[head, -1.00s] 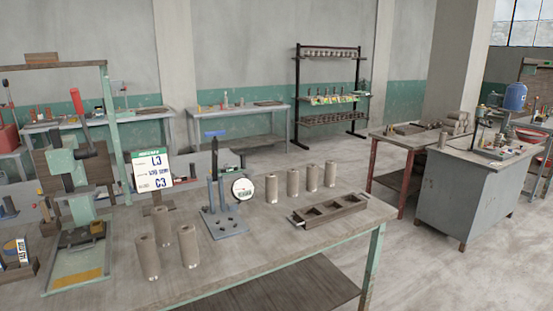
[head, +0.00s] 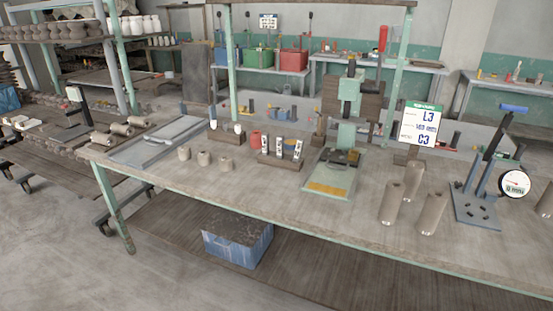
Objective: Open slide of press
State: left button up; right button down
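A green press (head: 350,93) with a dark column stands on the long workbench, right of centre. A lever with a red grip (head: 382,40) rises at its right. A flat pale green base plate (head: 324,190) with a yellow strip extends toward the bench's front edge. A small dark and yellow block (head: 351,156) sits at the plate's back. I cannot tell which part is the slide, or whether it is open. Neither of my grippers is in view.
Clay cylinders (head: 392,203) stand right of the press, before a blue-handled lever stand (head: 476,207) with a round gauge (head: 515,184). A sign (head: 420,124) reads L3 and C3. Left are small clay pieces (head: 203,159) and a grey tray (head: 135,152). A blue bin (head: 238,246) sits below.

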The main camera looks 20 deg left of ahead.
aim_at(351, 158)
jog(key=u, duration=0.3)
jog(key=i+l, duration=0.7)
jog(key=l+z, duration=0.05)
